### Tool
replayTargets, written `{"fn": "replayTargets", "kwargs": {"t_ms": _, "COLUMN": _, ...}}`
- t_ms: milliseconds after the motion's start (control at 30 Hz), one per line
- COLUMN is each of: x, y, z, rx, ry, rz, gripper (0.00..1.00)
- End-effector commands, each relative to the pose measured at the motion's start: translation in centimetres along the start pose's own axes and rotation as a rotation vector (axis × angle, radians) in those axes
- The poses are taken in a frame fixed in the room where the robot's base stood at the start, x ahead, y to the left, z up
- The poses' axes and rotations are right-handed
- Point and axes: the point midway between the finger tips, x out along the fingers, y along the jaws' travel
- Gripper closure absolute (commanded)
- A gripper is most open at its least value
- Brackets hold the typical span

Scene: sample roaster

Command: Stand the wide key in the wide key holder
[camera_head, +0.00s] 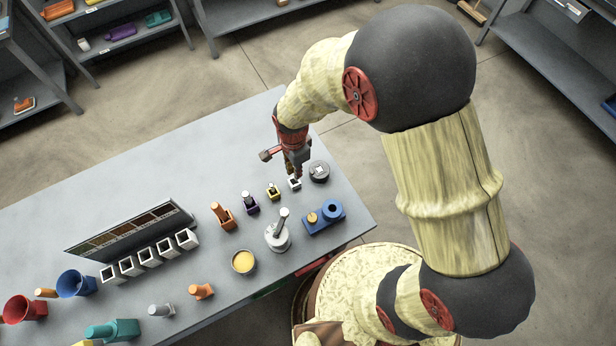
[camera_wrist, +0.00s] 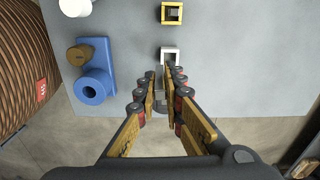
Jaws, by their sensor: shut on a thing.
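My gripper (camera_head: 295,168) is at the far right part of the table, pointing down, just above a small white square holder (camera_head: 295,184). In the wrist view the fingertips (camera_wrist: 167,72) are close together, right beside the white holder (camera_wrist: 172,50). They are shut on a small grey piece, apparently the wide key, mostly hidden between the fingers. Whether it touches or enters the holder I cannot tell. A yellow square holder (camera_head: 273,193) with a grey piece standing in it is beside the white one, also in the wrist view (camera_wrist: 172,13).
A blue fixture (camera_head: 324,218) and a grey-white round stand (camera_head: 278,238) are in front. Bare table lies behind the row.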

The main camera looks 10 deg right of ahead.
Motion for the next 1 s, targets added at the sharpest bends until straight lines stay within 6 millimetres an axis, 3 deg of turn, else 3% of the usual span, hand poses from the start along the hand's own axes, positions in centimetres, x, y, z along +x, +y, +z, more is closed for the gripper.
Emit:
{"fn": "replayTargets", "kwargs": {"t_ms": 167, "x": -0.4, "y": -1.9, "z": -0.1, "rx": 0.041, "ry": 0.0, "rz": -0.001, "gripper": 1.0}}
{"fn": "replayTargets", "kwargs": {"t_ms": 633, "x": -0.5, "y": -2.0, "z": -0.1, "rx": 0.056, "ry": 0.0, "rz": -0.001, "gripper": 1.0}}
{"fn": "replayTargets", "kwargs": {"t_ms": 1000, "x": 2.2, "y": -2.0, "z": -0.1, "rx": 0.055, "ry": 0.0, "rz": -0.002, "gripper": 1.0}}
